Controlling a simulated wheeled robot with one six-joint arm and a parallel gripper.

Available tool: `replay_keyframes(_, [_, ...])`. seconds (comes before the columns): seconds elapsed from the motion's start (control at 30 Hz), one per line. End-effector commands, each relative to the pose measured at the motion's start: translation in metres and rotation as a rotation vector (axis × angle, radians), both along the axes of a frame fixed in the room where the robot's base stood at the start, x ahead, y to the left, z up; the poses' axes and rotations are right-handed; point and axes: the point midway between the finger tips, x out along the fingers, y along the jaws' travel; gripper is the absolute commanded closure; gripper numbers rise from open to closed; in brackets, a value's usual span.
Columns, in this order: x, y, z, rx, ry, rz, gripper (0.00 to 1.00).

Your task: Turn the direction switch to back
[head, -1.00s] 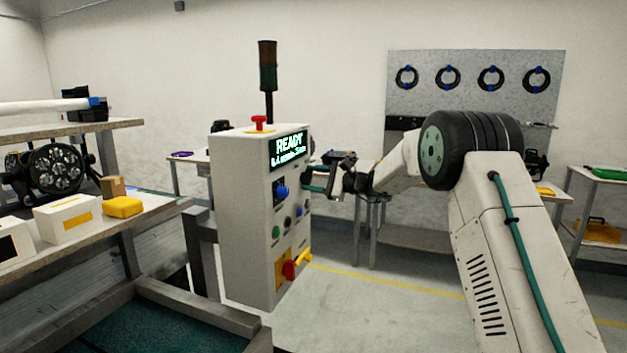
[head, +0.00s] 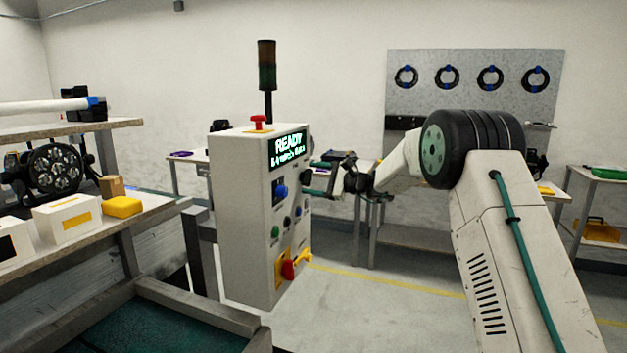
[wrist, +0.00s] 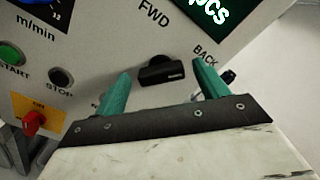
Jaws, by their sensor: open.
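The control cabinet (head: 240,220) stands left of centre in the head view, with a lit READY screen (head: 288,147). In the wrist view, the direction switch (wrist: 162,71) is a black knob between the labels FWD (wrist: 153,13) and BACK (wrist: 205,56). My gripper (wrist: 165,85) is open, with one green finger on each side of the knob. I cannot tell whether either finger touches it. In the head view, my gripper (head: 308,185) is at the cabinet's right front edge, and the switch is hard to make out there.
In the wrist view, the green START button (wrist: 11,54), the black STOP button (wrist: 61,77) and a red switch on yellow (wrist: 33,122) lie to the left. A workbench (head: 150,212) stands left of the cabinet. Floor (head: 370,300) is clear in front.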

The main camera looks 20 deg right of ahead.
Motion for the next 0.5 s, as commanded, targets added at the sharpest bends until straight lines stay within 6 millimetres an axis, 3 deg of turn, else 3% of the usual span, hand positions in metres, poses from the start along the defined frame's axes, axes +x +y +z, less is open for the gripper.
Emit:
replay_keyframes(0.3, [-0.031, -0.044, 0.000, 0.000, 0.000, -0.003, 0.27])
replay_keyframes(0.5, [-0.042, -0.059, 0.000, 0.000, 0.000, -0.002, 0.27])
